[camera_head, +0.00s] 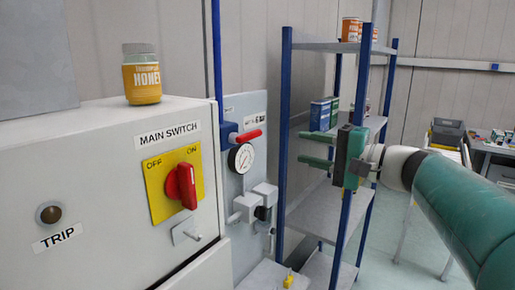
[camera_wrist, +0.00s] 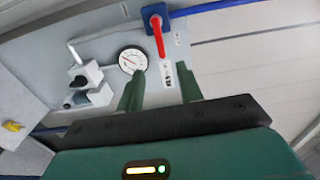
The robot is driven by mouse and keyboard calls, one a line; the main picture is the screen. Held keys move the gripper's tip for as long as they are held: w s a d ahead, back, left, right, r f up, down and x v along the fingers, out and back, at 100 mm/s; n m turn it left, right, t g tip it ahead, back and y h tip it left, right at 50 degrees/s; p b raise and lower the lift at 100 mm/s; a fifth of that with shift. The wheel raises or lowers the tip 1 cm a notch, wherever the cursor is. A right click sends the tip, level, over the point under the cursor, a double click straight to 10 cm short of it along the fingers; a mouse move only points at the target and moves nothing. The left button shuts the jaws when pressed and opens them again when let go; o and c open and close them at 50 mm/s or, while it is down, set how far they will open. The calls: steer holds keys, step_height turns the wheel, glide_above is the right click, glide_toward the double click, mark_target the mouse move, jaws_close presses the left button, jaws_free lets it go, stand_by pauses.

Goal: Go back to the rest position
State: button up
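My gripper (camera_head: 316,149) is in the right half of the head view, in front of the shelf rack. Its two green fingers point left and are apart with nothing between them. It is clear of the switch cabinet and the gauge panel. In the wrist view my gripper (camera_wrist: 160,92) shows both fingers spread, with the grey gauge panel (camera_wrist: 110,42) beyond them. The arm reaches in from the lower right of the head view.
A grey cabinet (camera_head: 100,190) carries a red main switch (camera_head: 182,186) and a honey jar (camera_head: 141,75). The panel has a gauge (camera_head: 241,158) and a red-handled valve (camera_head: 246,136). A blue-post shelf rack (camera_head: 285,130) stands behind my gripper. A table with bins (camera_head: 447,133) is far right.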

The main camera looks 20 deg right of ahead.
steer(key=s+a+f+n+g+h, duration=0.2)
steer(key=s+a+f+n+g, duration=0.3)
steer(key=a+f, duration=0.75)
steer(key=s+f+n+g+h, duration=0.4)
steer(key=s+f+h, duration=0.4)
steer(key=s+f, duration=0.3)
step_height(320, 180, down, 3)
steer(key=shift+r+n+h, duration=0.15)
steer(key=shift+n+h, duration=0.15)
steer(key=shift+n, duration=0.5)
steer(key=shift+d, duration=0.1)
